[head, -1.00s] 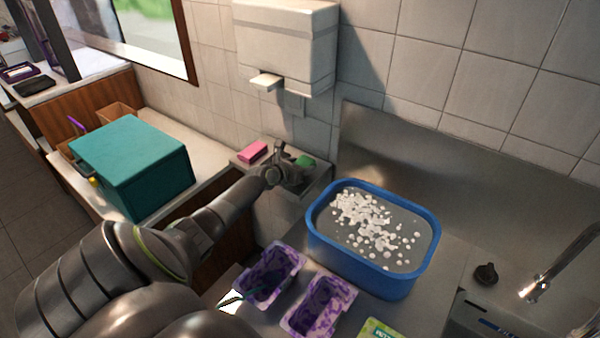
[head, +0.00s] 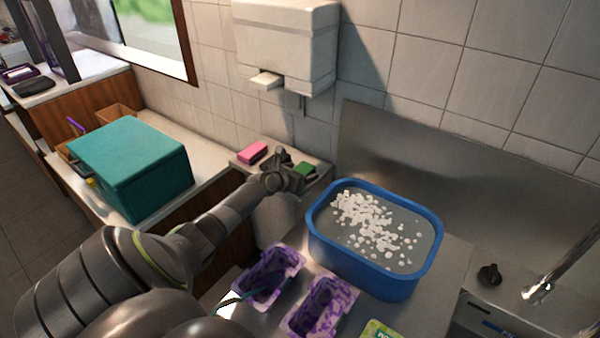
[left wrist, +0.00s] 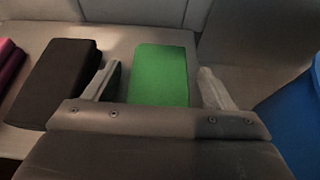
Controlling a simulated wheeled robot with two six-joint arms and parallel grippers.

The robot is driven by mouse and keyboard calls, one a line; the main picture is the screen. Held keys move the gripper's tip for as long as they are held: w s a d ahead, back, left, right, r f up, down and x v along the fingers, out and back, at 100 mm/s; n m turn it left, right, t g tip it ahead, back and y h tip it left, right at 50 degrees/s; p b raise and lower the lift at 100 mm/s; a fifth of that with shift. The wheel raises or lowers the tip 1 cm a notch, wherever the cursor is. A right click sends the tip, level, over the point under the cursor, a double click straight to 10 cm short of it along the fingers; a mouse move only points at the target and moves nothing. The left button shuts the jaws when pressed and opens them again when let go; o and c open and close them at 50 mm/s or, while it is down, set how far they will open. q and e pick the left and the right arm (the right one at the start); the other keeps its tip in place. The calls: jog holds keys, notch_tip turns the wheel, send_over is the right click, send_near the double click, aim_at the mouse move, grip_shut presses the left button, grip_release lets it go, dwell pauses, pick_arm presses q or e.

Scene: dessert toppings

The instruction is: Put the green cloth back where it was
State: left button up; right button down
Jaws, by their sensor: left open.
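The green cloth (head: 304,168) is a small folded block lying on the ledge by the tiled wall, left of the blue basin. In the left wrist view the cloth (left wrist: 160,75) lies flat between the two spread fingers, with a gap on each side. My left gripper (left wrist: 158,70) is open and holds nothing. In the head view the left gripper (head: 285,172) is at the ledge and hides part of the cloth. My right gripper is not in view.
A pink cloth (head: 252,152) and a dark brown cloth (left wrist: 58,82) lie left of the green one. The blue basin (head: 362,270) of foamy water is close on the right. Purple-stained tubs (head: 318,305) stand in front. A teal box (head: 150,185) is at left.

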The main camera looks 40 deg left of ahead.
pick_arm(q)
jog(key=shift+r, duration=0.1)
jog(key=shift+r, duration=0.15)
jog(key=p+v, duration=0.8)
jog(key=v, duration=0.4)
